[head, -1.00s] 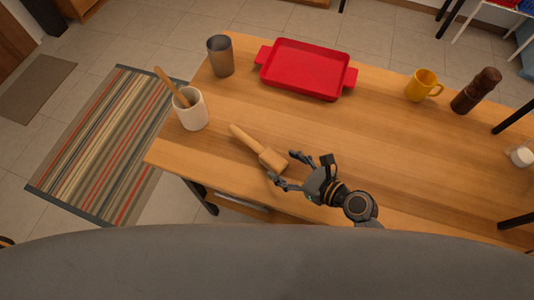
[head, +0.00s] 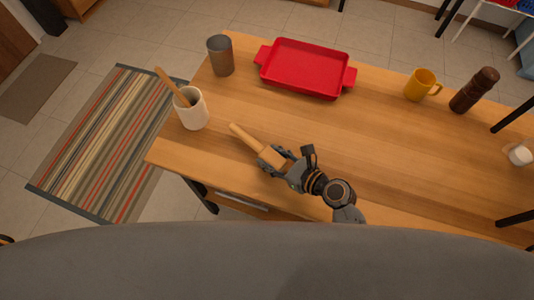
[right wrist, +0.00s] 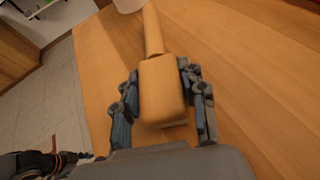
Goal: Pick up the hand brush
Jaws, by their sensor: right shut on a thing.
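The hand brush (head: 248,136) is a light wooden piece with a slim handle and a thicker block end. It lies near the front left of the wooden table, its handle toward the upper left. In the right wrist view the brush (right wrist: 162,85) shows its block between the two fingers. My right gripper (head: 275,160) is shut on the block end; it also shows in the right wrist view (right wrist: 163,105). I cannot tell whether the brush is off the table. The left gripper is not in view.
A white crock (head: 192,110) with a wooden utensil stands left of the brush. A grey cup (head: 220,56), a red tray (head: 305,65), a yellow mug (head: 419,85) and a brown mill (head: 475,90) stand farther back. The table's middle (head: 380,140) is clear.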

